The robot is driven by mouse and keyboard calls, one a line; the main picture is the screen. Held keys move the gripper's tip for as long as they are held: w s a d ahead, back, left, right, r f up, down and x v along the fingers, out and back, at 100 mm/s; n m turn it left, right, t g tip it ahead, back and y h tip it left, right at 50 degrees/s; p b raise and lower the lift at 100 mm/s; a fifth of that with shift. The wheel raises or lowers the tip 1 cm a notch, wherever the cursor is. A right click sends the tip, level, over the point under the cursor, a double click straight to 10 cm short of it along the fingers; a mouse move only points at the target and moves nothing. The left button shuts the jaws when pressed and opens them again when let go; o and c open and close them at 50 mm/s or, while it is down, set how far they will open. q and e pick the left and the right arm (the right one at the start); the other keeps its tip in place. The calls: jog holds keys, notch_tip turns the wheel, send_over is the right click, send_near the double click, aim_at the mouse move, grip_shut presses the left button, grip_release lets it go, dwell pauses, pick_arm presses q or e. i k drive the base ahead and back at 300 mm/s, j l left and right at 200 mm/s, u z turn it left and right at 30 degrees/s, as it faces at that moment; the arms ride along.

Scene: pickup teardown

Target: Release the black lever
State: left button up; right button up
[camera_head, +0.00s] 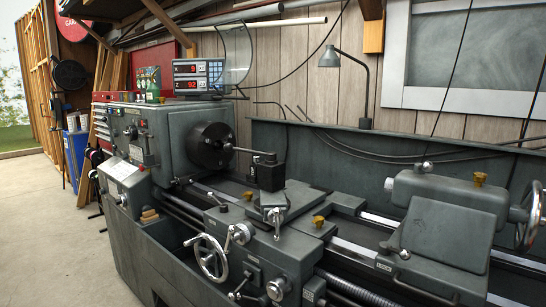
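A grey metal lathe (180,175) fills the middle and right of the head view. A small lever with a dark knob (222,206) sits on the carriage, left of the compound slide. Another lever (277,222) stands in front of the slide. I cannot tell which of these is the black lever, or whether it is locked. Neither of my grippers is in view.
A handwheel (208,257) sticks out of the carriage front. The tailstock (450,215) stands at right, and the dark chuck (212,146) at left. A lamp (330,57) and digital readout (197,77) rise behind. Concrete floor (50,250) is clear at front left.

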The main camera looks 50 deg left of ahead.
aim_at(271, 156)
jog(key=u, duration=1.8)
jog(key=j+z, duration=0.1)
jog(key=z, duration=1.1)
jog(key=j+z, duration=0.75)
jog(key=k+j+z, duration=0.1)
jog(key=j+z, duration=0.15)
jog(key=k+j+z, duration=0.1)
jog(key=j+z, duration=0.15)
jog(key=j, duration=0.2)
jog(key=k+j, duration=0.15)
jog(key=j, duration=0.25)
jog(key=k+j+z, duration=0.1)
jog(key=j, duration=0.25)
jog(key=k+j+z, duration=0.1)
jog(key=k+j, duration=0.3)
jog(key=j, duration=0.3)
